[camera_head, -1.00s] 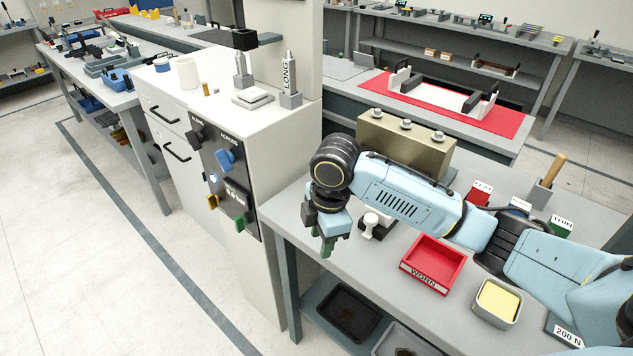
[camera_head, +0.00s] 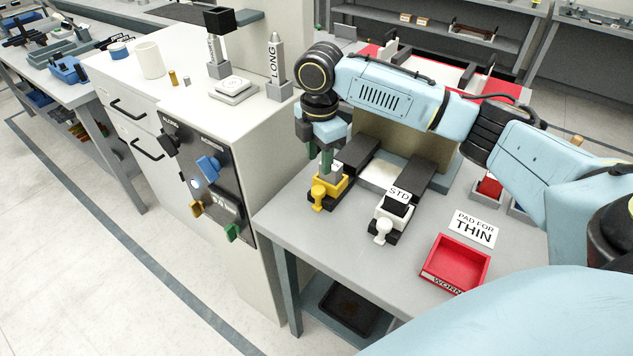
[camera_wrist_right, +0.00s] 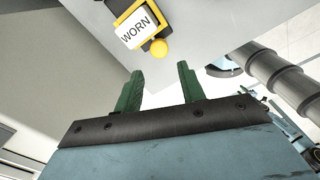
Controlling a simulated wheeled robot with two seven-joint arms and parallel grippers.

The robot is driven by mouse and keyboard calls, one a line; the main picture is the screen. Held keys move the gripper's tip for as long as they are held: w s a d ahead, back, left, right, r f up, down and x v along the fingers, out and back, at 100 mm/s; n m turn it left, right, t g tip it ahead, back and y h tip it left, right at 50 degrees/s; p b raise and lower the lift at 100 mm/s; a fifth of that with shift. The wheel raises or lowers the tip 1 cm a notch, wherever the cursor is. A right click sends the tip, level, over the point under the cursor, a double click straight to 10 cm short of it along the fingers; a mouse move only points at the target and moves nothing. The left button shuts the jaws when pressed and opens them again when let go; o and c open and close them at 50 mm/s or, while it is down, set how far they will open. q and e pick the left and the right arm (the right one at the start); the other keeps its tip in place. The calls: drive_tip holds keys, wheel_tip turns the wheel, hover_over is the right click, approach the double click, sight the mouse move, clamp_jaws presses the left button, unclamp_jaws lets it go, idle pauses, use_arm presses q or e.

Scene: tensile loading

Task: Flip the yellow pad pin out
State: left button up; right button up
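The yellow pad holder (camera_head: 331,183) sits at the left end of the bench. A round yellow pin knob (camera_head: 318,191) stands at its front. In the right wrist view the yellow holder (camera_wrist_right: 124,14) carries a white WORN label, and its yellow knob (camera_wrist_right: 159,48) shows beside the label. My right gripper (camera_head: 327,165) hangs just behind and above the holder in the head view and hides part of it. In the wrist view its green fingers (camera_wrist_right: 160,83) are apart with nothing between them; the knob lies beyond the tips. My left gripper is not in view.
A white holder (camera_head: 389,220) labelled STD, with a white knob, stands to the right of the yellow one. A red WORN tray (camera_head: 455,262) and a PAD FOR THIN card (camera_head: 474,228) lie further right. A cabinet with a control panel (camera_head: 208,178) stands left.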

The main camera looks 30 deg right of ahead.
hover_over(318, 189)
wheel_tip(318, 189, down, 4)
drive_tip(key=shift+s+f, duration=0.1)
drive_tip(key=shift+s, duration=0.05)
wheel_tip(318, 189, down, 4)
drive_tip(key=shift+f, duration=0.45)
drive_tip(key=shift+c, duration=0.8)
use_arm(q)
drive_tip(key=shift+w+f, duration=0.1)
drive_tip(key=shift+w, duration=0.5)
use_arm(e)
clamp_jaws()
